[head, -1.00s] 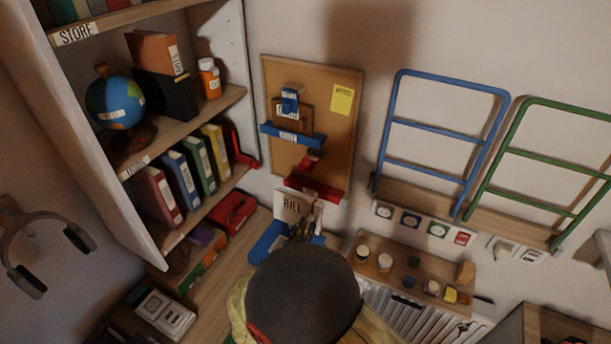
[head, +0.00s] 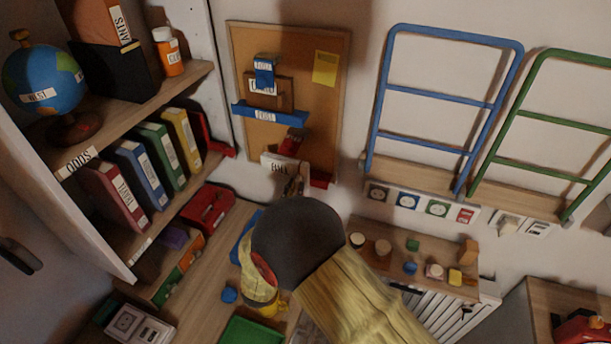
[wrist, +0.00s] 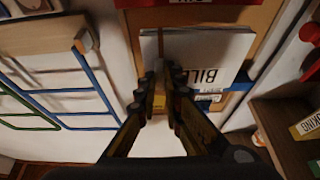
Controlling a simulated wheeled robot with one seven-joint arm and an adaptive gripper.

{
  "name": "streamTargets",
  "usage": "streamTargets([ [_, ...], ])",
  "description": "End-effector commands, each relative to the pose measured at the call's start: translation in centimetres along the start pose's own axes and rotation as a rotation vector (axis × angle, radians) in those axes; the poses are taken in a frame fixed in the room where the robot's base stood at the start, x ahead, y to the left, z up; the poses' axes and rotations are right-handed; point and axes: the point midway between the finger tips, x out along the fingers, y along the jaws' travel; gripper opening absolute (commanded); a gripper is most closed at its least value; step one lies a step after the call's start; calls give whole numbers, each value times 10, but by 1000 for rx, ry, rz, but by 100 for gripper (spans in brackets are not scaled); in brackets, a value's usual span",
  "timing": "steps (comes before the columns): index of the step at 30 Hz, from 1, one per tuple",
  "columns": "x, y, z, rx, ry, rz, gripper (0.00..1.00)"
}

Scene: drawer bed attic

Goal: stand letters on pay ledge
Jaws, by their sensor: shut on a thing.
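My gripper (head: 294,184) is shut on a white letter. The letter (head: 276,162) is in front of the lower part of the corkboard (head: 332,110), partly hidden by my arm. In the wrist view my gripper's fingers (wrist: 160,75) close on the letter (wrist: 200,55), which reads "BILL". A red ledge (head: 321,181) on the board's lower edge is mostly covered by the letter and arm; a red edge with a white label (wrist: 190,2) shows at the top of the wrist view. I cannot tell whether the letter touches the ledge.
A blue ledge (head: 270,115) higher on the board bears a brown item and a blue one. A red item (head: 291,143) is below it. A shelf of binders (head: 150,166) stands left; a blue rack (head: 440,95) hangs right. A crowded wooden shelf (head: 395,262) is lower right.

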Motion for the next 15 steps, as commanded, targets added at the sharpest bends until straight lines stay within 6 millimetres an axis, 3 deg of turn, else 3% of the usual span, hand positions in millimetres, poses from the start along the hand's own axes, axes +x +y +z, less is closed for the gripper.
streamTargets([
  [6,39,1,17,1,0,2,0],
  [15,59,0,25,1,0,1,0],
])
